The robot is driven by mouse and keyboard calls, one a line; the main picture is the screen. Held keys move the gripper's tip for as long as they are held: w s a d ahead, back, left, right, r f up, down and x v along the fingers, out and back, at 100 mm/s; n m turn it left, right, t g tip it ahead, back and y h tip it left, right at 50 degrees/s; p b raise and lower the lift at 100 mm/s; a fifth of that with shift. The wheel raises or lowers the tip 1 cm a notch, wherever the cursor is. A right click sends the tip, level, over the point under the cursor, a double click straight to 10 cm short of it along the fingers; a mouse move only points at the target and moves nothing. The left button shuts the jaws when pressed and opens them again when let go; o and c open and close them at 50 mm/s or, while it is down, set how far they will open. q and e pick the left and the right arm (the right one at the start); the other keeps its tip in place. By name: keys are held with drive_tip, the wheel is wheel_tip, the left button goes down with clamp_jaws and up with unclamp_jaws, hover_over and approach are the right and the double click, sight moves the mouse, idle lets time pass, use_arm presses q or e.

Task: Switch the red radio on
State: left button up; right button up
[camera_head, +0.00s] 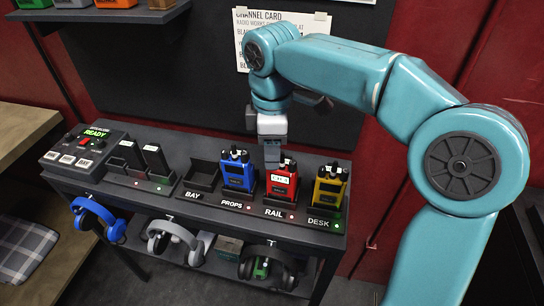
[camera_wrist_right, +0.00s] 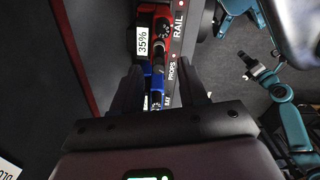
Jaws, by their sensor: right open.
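The red radio (camera_head: 283,184) stands upright in the dock slot above the RAIL label, with a white tag on its front and its knobs on top. It also shows in the right wrist view (camera_wrist_right: 178,42), near a white tag reading 35%. My right gripper (camera_head: 272,155) points down just above and slightly left of the red radio's top, apart from it as far as I can tell. In the right wrist view its open, empty fingers (camera_wrist_right: 158,92) frame the blue radio (camera_wrist_right: 155,82). Whether the red radio is on cannot be told. My left gripper is not in view.
The blue radio (camera_head: 238,171) stands at PROPS and the yellow radio (camera_head: 329,186) at DESK, close on either side. The BAY slot (camera_head: 202,177) is empty. A box reading READY (camera_head: 85,146) sits at left. Headphones (camera_head: 98,218) hang below. A channel card (camera_head: 280,30) is behind my arm.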

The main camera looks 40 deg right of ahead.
drive_tip(key=shift+w+f, duration=0.15)
drive_tip(key=shift+f, duration=0.7)
